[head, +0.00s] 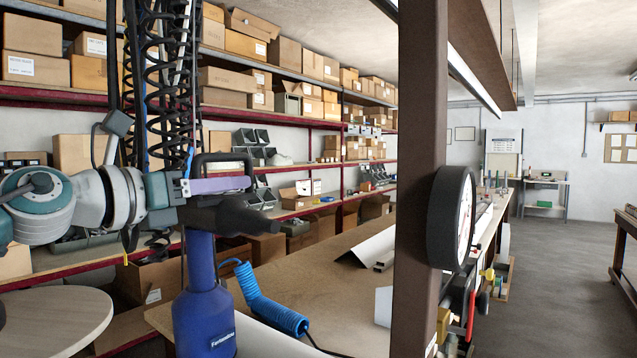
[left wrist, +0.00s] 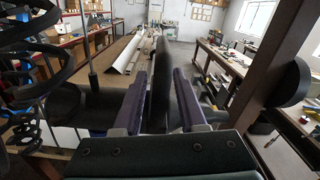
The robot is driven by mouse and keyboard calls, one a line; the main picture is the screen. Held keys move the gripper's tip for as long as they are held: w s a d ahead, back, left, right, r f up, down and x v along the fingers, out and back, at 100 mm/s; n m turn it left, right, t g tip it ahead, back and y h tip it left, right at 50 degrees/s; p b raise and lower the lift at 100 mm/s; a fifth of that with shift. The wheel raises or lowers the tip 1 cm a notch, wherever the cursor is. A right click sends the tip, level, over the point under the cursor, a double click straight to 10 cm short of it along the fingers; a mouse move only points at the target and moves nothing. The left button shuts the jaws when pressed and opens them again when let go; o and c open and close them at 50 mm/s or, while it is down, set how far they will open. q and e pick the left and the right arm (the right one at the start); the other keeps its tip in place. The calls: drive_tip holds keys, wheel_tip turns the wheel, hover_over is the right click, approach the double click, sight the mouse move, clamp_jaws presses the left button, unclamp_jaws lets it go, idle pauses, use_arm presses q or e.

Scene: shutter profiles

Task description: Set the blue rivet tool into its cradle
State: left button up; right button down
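The blue rivet tool (head: 207,290) stands upright at the lower left of the head view, with a blue lower body, a black head and a black loop handle. Its bottom end is cut off, so I cannot tell what it rests on. My left gripper (head: 217,186) comes in from the left at the handle. In the left wrist view the black handle (left wrist: 160,85) stands between the two purple fingers (left wrist: 160,103), which look closed on it. I cannot make out the cradle. My right gripper is not in view.
A blue coiled hose (head: 270,305) lies beside the tool over the workbench (head: 335,290). Black coiled hoses (head: 165,90) hang above my left wrist. A brown post (head: 420,180) with a round gauge (head: 452,218) stands right of the tool. Shelves of boxes line the back.

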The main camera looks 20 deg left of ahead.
use_arm(q)
drive_tip(key=shift+o, duration=0.3)
drive_tip(key=shift+a, duration=0.1)
drive_tip(key=shift+s+a, duration=0.1)
drive_tip(key=shift+s, duration=0.15)
drive_tip(key=b+v, duration=0.3)
drive_tip(key=v, duration=0.6)
drive_tip(key=shift+s, duration=0.2)
drive_tip(key=shift+r, duration=0.1)
